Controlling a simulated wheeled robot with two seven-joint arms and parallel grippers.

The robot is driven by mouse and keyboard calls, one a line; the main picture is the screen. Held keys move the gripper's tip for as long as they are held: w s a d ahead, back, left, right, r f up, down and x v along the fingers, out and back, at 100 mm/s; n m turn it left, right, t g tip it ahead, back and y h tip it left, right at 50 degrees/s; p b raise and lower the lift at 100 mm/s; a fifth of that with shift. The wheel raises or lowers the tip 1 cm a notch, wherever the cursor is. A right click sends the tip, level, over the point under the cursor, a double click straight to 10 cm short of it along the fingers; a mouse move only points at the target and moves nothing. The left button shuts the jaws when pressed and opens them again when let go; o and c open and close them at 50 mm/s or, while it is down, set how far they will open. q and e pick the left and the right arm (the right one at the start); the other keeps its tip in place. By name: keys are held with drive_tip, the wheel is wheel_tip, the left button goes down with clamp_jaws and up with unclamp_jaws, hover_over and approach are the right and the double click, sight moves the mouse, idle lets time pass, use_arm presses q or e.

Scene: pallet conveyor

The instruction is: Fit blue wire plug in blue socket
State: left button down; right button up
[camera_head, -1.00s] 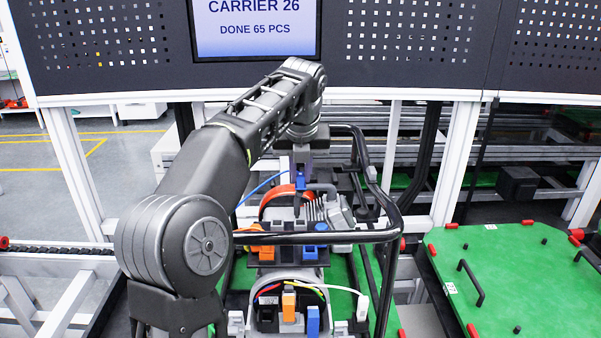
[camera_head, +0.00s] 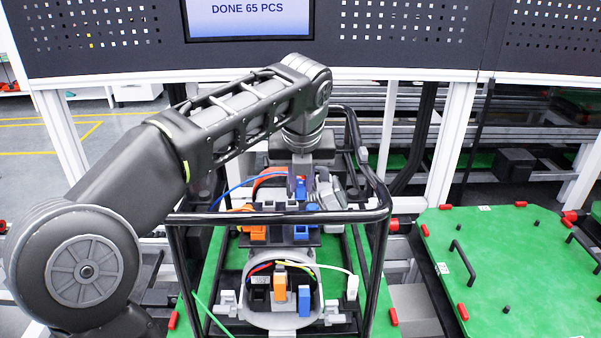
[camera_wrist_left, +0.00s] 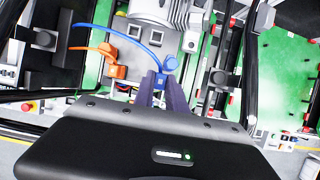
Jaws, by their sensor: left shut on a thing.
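My left gripper (camera_head: 300,192) reaches into the black-framed carrier from above, shut on the blue wire plug (camera_head: 301,184). In the left wrist view the dark fingers (camera_wrist_left: 163,88) hold the plug (camera_wrist_left: 169,64), whose blue wire (camera_wrist_left: 118,28) curves off to the upper left. The plug is above and apart from the connector rack. A blue part (camera_head: 301,232), seemingly the blue socket, is on that rack beside an orange connector (camera_head: 257,232). My right gripper is not in view.
The carrier's black tube frame (camera_head: 280,217) crosses in front of the rack. A grey housing (camera_head: 262,318) with orange and blue blocks stands nearest. A green pallet (camera_head: 510,265) with black handles lies right. A display panel (camera_head: 250,20) is behind.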

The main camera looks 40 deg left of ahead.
use_arm(q)
drive_tip(key=shift+f, duration=0.65)
wheel_tip(320, 180, down, 5)
drive_tip(key=b, duration=0.4)
drive_tip(key=shift+f, duration=0.1)
idle(0.8)
drive_tip(key=shift+f+b, duration=0.65)
drive_tip(key=shift+f, duration=0.5)
idle(0.3)
drive_tip(key=c, duration=1.3)
unclamp_jaws()
